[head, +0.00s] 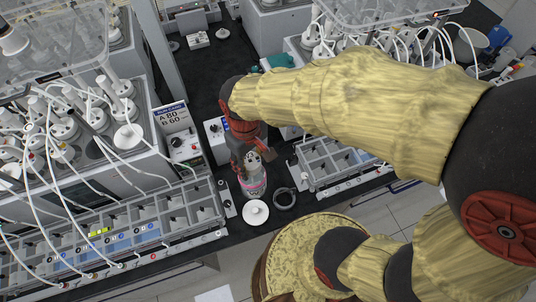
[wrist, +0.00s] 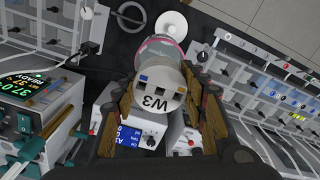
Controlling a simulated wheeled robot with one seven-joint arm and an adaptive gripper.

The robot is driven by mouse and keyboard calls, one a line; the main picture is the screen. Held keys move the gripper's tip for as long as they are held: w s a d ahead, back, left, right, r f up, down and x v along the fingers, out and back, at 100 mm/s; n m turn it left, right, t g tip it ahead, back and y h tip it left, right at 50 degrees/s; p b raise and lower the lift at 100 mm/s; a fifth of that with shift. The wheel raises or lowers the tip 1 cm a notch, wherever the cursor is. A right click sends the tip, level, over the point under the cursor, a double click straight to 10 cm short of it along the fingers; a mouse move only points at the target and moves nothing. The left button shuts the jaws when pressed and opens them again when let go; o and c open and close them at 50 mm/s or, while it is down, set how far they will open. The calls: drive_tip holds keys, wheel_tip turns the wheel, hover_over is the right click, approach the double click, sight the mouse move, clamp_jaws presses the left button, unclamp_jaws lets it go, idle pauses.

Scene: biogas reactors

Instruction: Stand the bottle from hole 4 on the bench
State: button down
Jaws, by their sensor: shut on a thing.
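My gripper (head: 254,160) is shut on a bottle (head: 253,183) with a pale cap and a pink band. In the wrist view the bottle (wrist: 160,72) shows its cap end marked W3, with small blue, orange and dark patches, between my fingers. The bottle looks close to upright over a narrow dark strip of bench (head: 235,228). Its base is near the bench, but I cannot tell whether it touches. Hole 4 cannot be made out.
A white disc (head: 255,212) lies just in front of the bottle, and a dark ring (head: 284,198) lies right of it. Compartmented racks stand left (head: 150,222) and right (head: 335,165). A reactor unit with tubed bottles (head: 125,136) and a run card (head: 173,117) are at left.

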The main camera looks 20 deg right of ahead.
drive_tip(key=w+d+f, duration=0.9)
drive_tip(key=d+f, duration=0.1)
drive_tip(key=f, duration=0.2)
drive_tip(key=shift+f+b, duration=0.3)
drive_tip(key=shift+b, duration=0.05)
drive_tip(key=shift+f, duration=0.1)
drive_tip(key=c, duration=1)
unclamp_jaws()
drive_tip(key=shift+s, duration=0.1)
